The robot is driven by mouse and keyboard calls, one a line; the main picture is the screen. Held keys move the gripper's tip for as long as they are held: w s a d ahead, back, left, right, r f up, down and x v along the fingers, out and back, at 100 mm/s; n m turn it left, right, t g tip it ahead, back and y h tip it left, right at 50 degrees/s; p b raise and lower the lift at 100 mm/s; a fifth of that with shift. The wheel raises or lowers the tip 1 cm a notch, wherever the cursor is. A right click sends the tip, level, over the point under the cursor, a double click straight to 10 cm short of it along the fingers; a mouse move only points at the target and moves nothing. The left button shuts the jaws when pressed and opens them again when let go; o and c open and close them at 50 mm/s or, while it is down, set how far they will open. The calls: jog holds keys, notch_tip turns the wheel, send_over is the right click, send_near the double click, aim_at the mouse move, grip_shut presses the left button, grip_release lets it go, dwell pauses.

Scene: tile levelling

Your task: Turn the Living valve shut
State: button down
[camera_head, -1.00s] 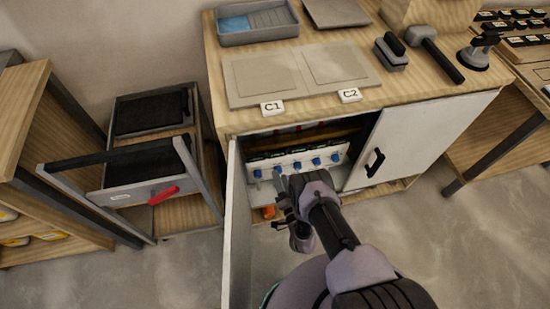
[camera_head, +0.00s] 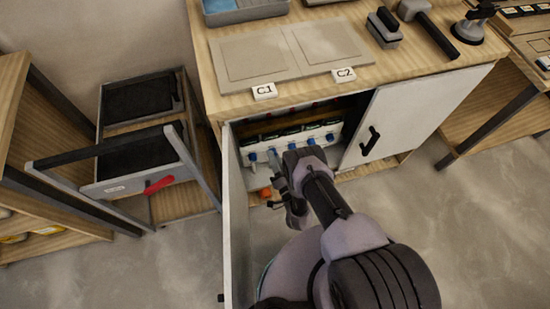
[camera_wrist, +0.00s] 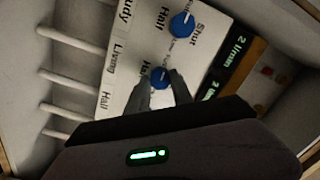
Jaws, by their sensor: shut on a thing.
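The Living valve is a blue round knob (camera_wrist: 159,73) on a white panel (camera_wrist: 135,62) in the wrist view. The label "Living" (camera_wrist: 115,62) stands in line with it. My gripper (camera_wrist: 161,80) is shut on this knob, one finger on either side. The fingers hide its lower edge and some of the print around it. I cannot tell its exact setting. The Study knob (camera_wrist: 182,25) is just above, with "Shut" and "Half" beside it. In the head view my gripper (camera_head: 276,170) reaches into the open cabinet at the row of blue knobs.
White pipes (camera_wrist: 70,80) run from the panel. The open left cabinet door (camera_head: 233,220) stands beside my arm; the right door (camera_head: 410,115) is shut. An orange object (camera_head: 265,192) lies low in the cabinet. A drawer unit with a red handle (camera_head: 158,185) stands left.

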jog(key=shift+n, duration=0.4)
jog(key=m+b, duration=0.1)
jog(key=m, duration=0.9)
jog(key=m+t+h, duration=0.1)
jog(key=m, duration=0.8)
jog(key=shift+w+a+r+m+b, duration=0.1)
jog(key=shift+w+a+m+b, duration=0.05)
jog(key=shift+m+b, duration=0.25)
dwell(2.6)
dwell(0.5)
